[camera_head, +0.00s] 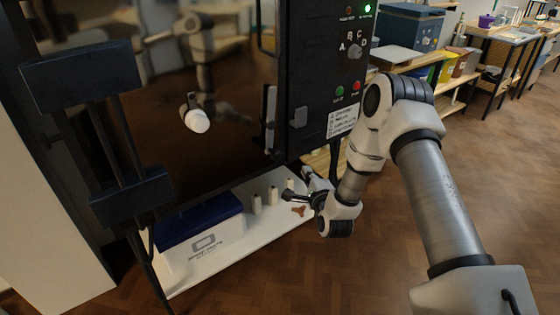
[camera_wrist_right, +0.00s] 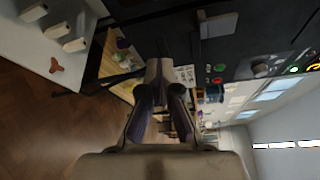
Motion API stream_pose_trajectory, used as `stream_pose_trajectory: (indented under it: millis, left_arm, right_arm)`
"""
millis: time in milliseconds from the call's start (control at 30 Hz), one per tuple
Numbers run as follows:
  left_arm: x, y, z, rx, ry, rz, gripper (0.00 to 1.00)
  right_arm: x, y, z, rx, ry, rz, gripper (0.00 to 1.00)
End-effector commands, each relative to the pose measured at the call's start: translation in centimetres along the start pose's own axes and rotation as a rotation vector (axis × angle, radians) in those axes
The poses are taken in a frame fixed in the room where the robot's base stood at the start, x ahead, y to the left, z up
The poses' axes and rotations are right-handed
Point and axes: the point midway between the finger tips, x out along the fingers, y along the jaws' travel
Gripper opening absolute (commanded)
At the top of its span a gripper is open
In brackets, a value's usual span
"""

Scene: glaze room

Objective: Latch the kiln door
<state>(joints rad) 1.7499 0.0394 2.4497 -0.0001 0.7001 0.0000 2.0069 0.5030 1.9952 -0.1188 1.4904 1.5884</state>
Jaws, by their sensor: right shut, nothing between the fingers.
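The kiln door (camera_head: 225,75) is a dark, glossy panel filling the upper left of the head view, with a white plug-like knob (camera_head: 197,120) on it. It looks closed against the control box side, but I cannot tell if it is fully seated. A grey upright metal piece, seemingly the latch (camera_head: 270,115), stands at the door's right edge; a grey plate also shows at the top of the right wrist view (camera_wrist_right: 217,26). My right gripper (camera_head: 296,194) is shut and empty, below the control panel and apart from the latch. Its fingers show in the wrist view (camera_wrist_right: 160,78). My left gripper is out of view.
The black control panel (camera_head: 325,72) has lights, a dial and buttons. Below the door, a white shelf (camera_head: 196,280) holds a white box with a blue lid (camera_head: 205,222), several pale posts and a brown three-armed piece (camera_head: 299,210). Open wooden floor lies right.

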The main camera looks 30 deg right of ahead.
Motion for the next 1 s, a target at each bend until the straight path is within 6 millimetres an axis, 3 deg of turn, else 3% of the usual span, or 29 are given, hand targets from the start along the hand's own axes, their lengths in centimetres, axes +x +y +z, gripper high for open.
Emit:
stream_pose_trajectory:
  millis: [233,367,800,1000]
  left_arm:
    - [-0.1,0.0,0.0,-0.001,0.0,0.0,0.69]
    - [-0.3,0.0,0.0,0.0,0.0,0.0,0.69]
    - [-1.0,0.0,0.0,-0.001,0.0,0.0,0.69]
    - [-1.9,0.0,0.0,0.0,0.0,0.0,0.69]
  right_arm:
    - [0.1,0.0,0.1,-0.003,-0.001,0.003,0.0]
    - [1.2,0.0,0.1,-0.004,-0.001,0.003,0.0]
    - [10.3,0.0,0.2,-0.006,-0.003,0.002,0.0]
    - [8.9,0.0,3.4,-0.004,-0.004,0.006,0.0]
